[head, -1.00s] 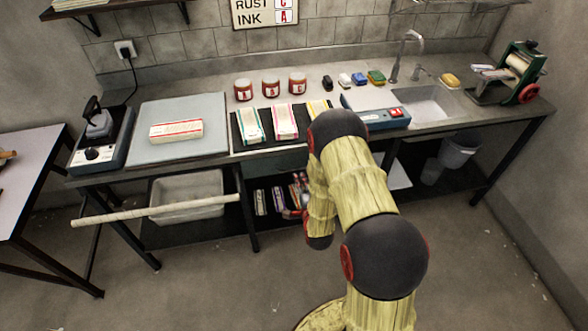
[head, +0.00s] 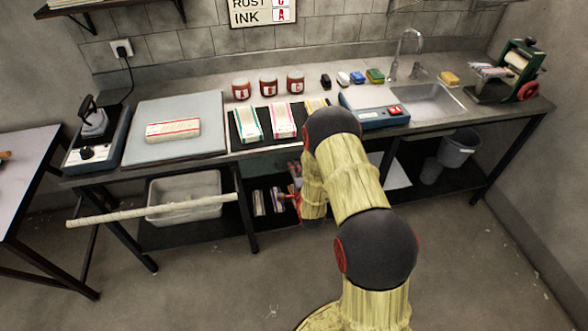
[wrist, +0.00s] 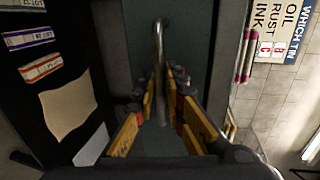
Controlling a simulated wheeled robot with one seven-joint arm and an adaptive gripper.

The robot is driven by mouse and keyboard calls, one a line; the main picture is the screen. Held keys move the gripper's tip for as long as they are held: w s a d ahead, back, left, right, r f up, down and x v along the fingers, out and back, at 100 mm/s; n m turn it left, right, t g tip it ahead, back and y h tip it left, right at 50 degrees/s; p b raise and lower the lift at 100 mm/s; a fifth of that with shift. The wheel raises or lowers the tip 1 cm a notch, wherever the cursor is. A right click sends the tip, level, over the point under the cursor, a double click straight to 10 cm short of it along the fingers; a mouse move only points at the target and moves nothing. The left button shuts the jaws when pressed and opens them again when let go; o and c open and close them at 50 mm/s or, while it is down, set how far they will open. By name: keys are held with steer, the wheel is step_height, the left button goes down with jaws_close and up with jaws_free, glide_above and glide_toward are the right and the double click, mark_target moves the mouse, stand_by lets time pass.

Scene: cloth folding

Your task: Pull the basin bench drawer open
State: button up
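The basin bench drawer (head: 262,165) has a grey-green front under the bench top, partly hidden by my arm in the head view. In the wrist view, the drawer front (wrist: 190,35) fills the upper middle. Its metal bar handle (wrist: 158,42) runs up and down the picture there. My gripper (wrist: 166,88) is open, its yellow-padded fingers on either side of the handle's near part. I cannot tell whether either finger touches the handle. In the head view my gripper is mostly hidden; a red part shows beside my arm, below the drawer. The drawer appears shut.
The basin bench (head: 225,158) carries three jars, a blue-and-white device (head: 378,112) and a sink (head: 428,102). Below are a grey tub (head: 185,195), small boxes and a bucket (head: 458,148). A pale rod (head: 150,211) sticks out at the left front. The floor in front is clear.

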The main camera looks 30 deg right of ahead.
jaws_close()
steer(key=shift+s, duration=0.1)
stand_by(0.5)
